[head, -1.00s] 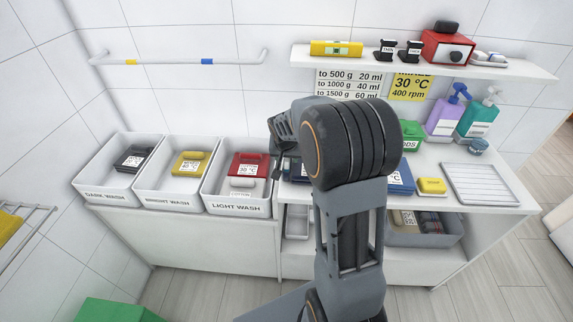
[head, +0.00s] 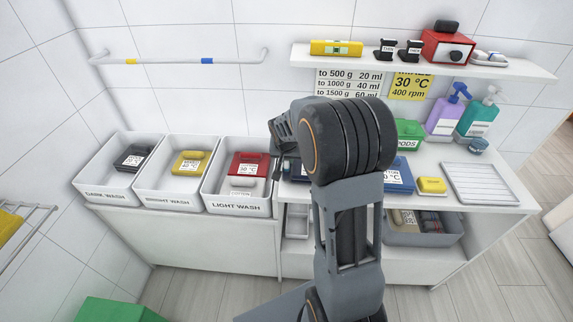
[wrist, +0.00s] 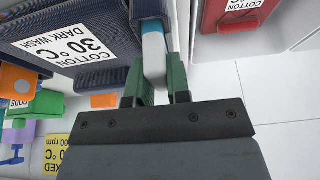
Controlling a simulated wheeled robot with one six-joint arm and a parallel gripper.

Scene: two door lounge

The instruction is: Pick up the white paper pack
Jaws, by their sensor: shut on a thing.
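In the wrist view my gripper (wrist: 158,88) has its green fingers closed around a small white block (wrist: 154,58) with a light-blue end. The block lies against a dark navy bundle (wrist: 100,68) labelled cotton dark wash 30 °C. I cannot tell whether the white block is a paper pack or part of something larger. In the head view my arm hides the fingers and what they hold. A white piece (head: 254,188) lies in the light wash bin.
Three white bins stand at the left: dark wash (head: 100,196), bright wash (head: 165,202), and light wash (head: 236,208) with a red bundle (head: 249,163). A navy bundle (head: 398,175) and yellow block (head: 432,185) lie to the right. A wall shelf (head: 420,65) hangs above.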

